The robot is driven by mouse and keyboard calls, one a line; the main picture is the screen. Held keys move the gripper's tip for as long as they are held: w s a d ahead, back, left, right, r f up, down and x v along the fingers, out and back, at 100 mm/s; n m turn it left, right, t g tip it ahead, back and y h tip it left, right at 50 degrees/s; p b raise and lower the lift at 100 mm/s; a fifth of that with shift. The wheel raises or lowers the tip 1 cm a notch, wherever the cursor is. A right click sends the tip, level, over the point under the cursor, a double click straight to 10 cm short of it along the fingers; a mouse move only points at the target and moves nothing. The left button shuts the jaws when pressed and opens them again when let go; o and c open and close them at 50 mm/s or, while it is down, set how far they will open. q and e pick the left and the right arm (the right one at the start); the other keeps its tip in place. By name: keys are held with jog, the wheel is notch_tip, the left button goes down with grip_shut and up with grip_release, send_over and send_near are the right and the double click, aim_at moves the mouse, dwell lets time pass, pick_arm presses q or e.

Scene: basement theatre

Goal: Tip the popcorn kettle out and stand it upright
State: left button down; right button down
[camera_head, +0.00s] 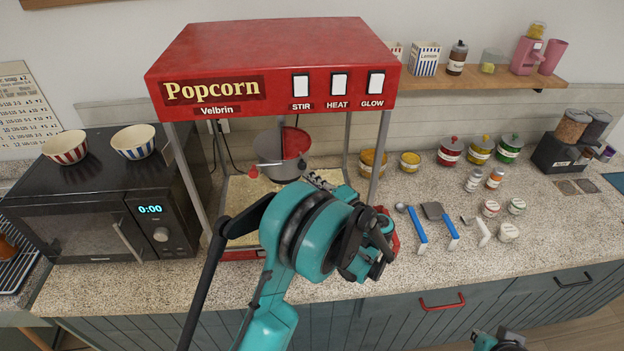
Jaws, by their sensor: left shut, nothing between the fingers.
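The popcorn kettle (270,150) is a grey metal pot with red showing at its top right. It hangs inside the red popcorn machine (270,60), above a bed of pale popcorn (240,190). I cannot tell whether the kettle is level or slightly tilted. My left gripper (318,181) reaches into the front of the machine, low and to the right of the kettle. It is shut and holds nothing. My left wrist hides much of the machine's lower front. Only a small piece of my right arm shows at the bottom right edge.
A microwave (95,220) with two striped bowls stands to the left. Tubs (373,162), spice jars and blue-handled scoops (418,230) lie on the counter to the right. A wooden shelf (490,80) hangs behind. The machine's upright posts flank its opening.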

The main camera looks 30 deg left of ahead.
pick_arm(q)
jog(key=shift+s+a+f+b, duration=0.1)
jog(key=shift+a+f+b, duration=0.1)
jog(key=shift+b, duration=0.2)
pick_arm(e)
jog(key=shift+f, duration=0.45)
